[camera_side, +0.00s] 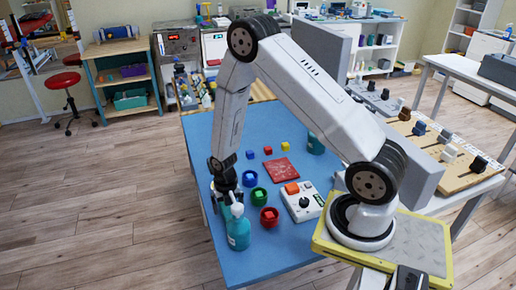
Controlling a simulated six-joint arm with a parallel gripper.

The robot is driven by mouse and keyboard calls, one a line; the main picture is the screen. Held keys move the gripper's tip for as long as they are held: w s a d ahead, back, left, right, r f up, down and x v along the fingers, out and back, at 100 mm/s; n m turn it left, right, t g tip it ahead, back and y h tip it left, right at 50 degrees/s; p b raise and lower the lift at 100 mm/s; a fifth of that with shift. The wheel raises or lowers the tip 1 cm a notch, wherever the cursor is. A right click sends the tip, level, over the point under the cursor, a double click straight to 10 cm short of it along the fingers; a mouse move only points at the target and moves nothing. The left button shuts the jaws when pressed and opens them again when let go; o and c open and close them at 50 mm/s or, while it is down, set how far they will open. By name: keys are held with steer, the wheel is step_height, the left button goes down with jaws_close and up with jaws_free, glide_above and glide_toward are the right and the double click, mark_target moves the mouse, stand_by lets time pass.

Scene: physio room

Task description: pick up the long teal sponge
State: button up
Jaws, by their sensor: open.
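My gripper (226,194) is black, open and points down low over the left edge of the blue table (225,135). It is just behind a teal bottle (238,230) with a pump-like top, which covers part of the fingertips. I cannot make out a long teal sponge for certain. Another teal object (315,144), upright and rounded, stands at the table's right side, partly behind my arm. No object shows between the fingers, though the view there is small and partly blocked.
Small bowls, one green (258,196) and one red (269,216), hold blocks right of my gripper. A red mat (281,169), a white box with a dial (303,201) and loose blue, red and yellow (285,147) blocks lie further right. The table's back left is clear.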

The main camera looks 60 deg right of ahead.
steer(key=c, duration=1.2)
steer(key=shift+c, duration=0.2)
steer(key=shift+s+d+r, duration=0.35)
steer(key=shift+d+r, duration=0.05)
steer(key=shift+r, duration=0.15)
steer(key=s+d+r, duration=0.7)
steer(key=s+d, duration=0.2)
steer(key=shift+s, duration=0.1)
